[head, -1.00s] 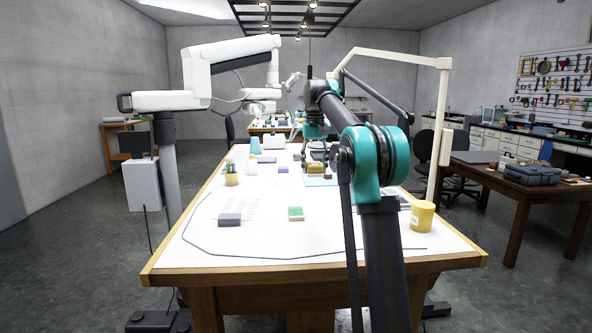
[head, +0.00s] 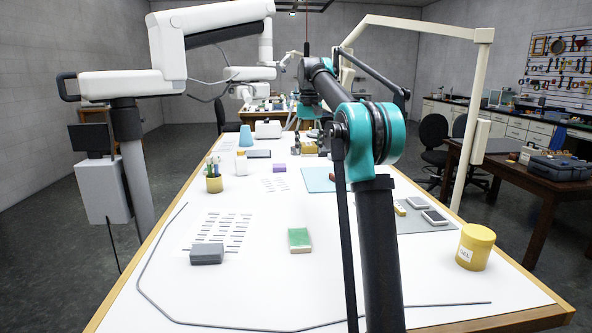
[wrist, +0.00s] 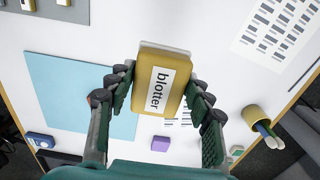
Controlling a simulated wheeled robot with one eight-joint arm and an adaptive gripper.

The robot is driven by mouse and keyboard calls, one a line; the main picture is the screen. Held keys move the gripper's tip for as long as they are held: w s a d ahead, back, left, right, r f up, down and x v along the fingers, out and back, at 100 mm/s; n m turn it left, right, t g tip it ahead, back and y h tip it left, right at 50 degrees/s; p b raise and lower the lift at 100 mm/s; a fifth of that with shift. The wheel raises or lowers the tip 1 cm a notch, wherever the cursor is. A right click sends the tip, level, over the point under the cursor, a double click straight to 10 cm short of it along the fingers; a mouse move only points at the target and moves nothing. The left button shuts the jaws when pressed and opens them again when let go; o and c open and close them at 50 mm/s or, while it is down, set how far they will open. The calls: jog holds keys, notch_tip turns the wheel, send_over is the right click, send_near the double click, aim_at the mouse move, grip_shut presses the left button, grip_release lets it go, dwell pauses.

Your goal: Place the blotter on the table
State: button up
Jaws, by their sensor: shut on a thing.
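The blotter (wrist: 160,85) is a yellow block with a white label reading "blotter". In the wrist view it sits between the two fingers of my gripper (wrist: 162,97), which are shut on its sides. The white table (wrist: 195,20) shows behind and below it; the gap between them is hard to judge. In the head view the long white table (head: 255,290) fills the middle, and my arm reaches over its far part. My arm and other items hide the gripper from clear sight there.
A light-blue sheet (wrist: 75,95) lies beside the blotter in the wrist view, and a purple block (wrist: 160,143) lies nearby. A pen cup (head: 214,185), grey block (head: 206,255), green-topped block (head: 299,240) and yellow jar (head: 475,247) stand on the table. Bare table lies around them.

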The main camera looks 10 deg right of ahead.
aim_at(308, 206)
notch_tip(308, 206, down, 20)
jog(key=shift+s, duration=0.15)
dwell(0.5)
jog(key=shift+f, duration=0.15)
jog(key=o, duration=1.2)
notch_tip(308, 206, up, 12)
jog(key=shift+r, duration=0.2)
